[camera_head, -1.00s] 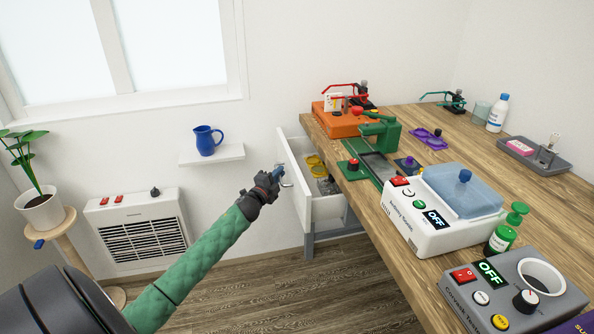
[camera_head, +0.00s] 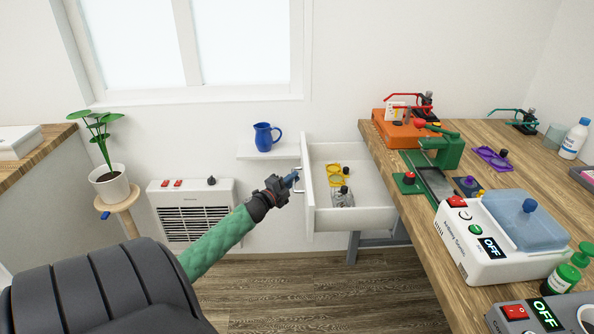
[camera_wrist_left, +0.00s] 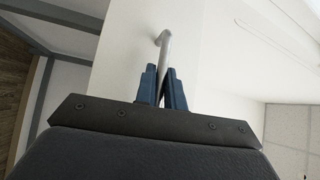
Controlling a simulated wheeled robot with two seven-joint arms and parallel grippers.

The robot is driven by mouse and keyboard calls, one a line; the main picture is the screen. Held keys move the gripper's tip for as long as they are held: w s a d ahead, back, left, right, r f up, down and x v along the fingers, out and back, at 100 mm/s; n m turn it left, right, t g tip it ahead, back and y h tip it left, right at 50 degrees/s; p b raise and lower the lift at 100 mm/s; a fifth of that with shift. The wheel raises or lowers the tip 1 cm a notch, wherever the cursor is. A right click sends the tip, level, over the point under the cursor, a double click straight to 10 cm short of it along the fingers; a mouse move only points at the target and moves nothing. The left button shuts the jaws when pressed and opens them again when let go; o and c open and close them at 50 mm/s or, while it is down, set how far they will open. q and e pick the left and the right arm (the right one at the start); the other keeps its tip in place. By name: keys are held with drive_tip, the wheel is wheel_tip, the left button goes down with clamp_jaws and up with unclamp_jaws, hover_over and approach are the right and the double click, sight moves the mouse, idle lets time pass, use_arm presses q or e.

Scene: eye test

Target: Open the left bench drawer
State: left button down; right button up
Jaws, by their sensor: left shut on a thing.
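The white bench drawer (camera_head: 308,190) stands pulled out from under the left side of the wooden bench (camera_head: 400,190). Yellow items (camera_head: 336,175) and a grey item (camera_head: 342,198) lie inside it. My left gripper (camera_head: 294,179) is at the drawer's front, shut on its metal handle (camera_head: 299,181). In the left wrist view, the blue fingers (camera_wrist_left: 162,88) close around the handle bar (camera_wrist_left: 164,50), against the white drawer front. My right gripper is in neither view.
On the bench stand an orange device (camera_head: 398,130), a green press (camera_head: 440,150) and a white machine (camera_head: 485,235). A blue jug (camera_head: 264,137) sits on a wall shelf (camera_head: 255,152). A heater (camera_head: 190,208) and a potted plant (camera_head: 109,185) stand left. Floor (camera_head: 320,290) before the drawer is clear.

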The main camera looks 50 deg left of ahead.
use_arm(q)
drive_tip(key=shift+s+a+f, duration=0.1)
drive_tip(key=shift+s+a, duration=0.15)
drive_tip(key=shift+a, duration=0.1)
drive_tip(key=c, duration=1.6)
unclamp_jaws()
drive_tip(key=shift+s+a, duration=0.15)
drive_tip(key=shift+s, duration=0.05)
drive_tip(key=shift+o, duration=0.6)
drive_tip(key=shift+s+a, duration=0.1)
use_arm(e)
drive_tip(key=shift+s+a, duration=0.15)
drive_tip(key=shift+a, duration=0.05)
use_arm(q)
drive_tip(key=shift+d, duration=0.2)
